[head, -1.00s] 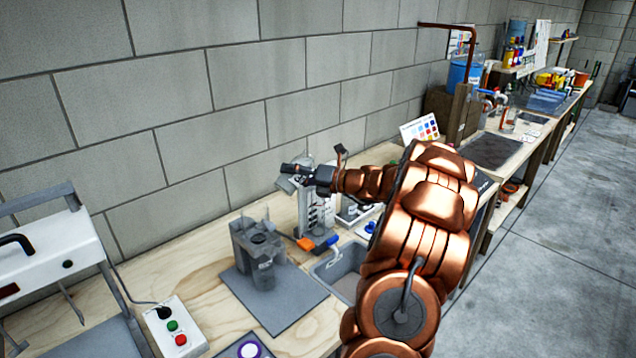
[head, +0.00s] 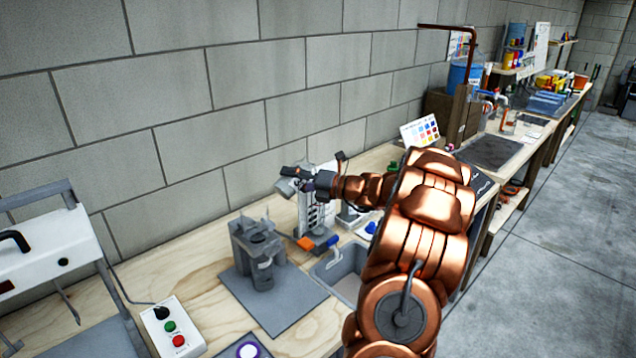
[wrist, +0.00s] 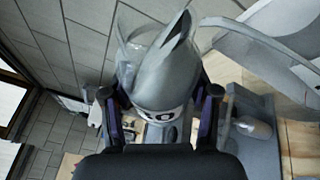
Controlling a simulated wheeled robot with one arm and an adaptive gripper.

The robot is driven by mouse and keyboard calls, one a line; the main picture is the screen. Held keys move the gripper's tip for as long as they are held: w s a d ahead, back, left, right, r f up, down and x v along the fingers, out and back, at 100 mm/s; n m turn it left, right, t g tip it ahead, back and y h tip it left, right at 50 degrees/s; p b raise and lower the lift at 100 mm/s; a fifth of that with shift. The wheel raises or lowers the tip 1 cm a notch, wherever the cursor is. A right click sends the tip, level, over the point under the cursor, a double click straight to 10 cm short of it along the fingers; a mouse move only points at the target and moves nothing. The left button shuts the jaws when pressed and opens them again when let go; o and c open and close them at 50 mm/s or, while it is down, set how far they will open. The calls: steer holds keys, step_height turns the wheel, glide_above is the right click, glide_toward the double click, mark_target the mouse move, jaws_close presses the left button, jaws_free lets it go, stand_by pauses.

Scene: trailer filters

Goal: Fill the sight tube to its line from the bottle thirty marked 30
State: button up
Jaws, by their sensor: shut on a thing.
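My gripper (head: 302,178) is shut on a grey bottle (head: 286,188) and holds it tilted above the bench, near the wall. In the wrist view the bottle (wrist: 165,72) sits between the two dark fingers (wrist: 160,108). A dark marking on a pale label shows in part; its full number cannot be read. An upright pale stand with dark scale marks (head: 311,215), seemingly the sight tube's, stands just below and right of the bottle. The gripper hides its top. The liquid level and the line cannot be made out.
A grey holder (head: 262,262) stands on a grey mat (head: 285,308) at front left. An orange and blue handled thing (head: 318,244) lies by the stand. A grey sink (head: 345,275) is to the right. A button box (head: 172,327) sits at the front left.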

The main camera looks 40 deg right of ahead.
steer(key=shift+f, duration=0.2)
steer(key=shift+r+m+t+b, duration=0.45)
steer(key=shift+r+m+t, duration=0.1)
steer(key=shift+m, duration=0.45)
stand_by(0.7)
steer(key=shift+r, duration=0.15)
steer(key=shift+p, duration=0.5)
steer(key=shift+d+r+m+t+p, duration=0.25)
steer(key=shift+d+r+m+p, duration=0.4)
steer(key=shift+p, duration=2)
steer(key=shift+a+f+m+t+p, duration=0.15)
steer(key=shift+f+m+t+p, duration=0.25)
steer(key=shift+m+p, duration=0.85)
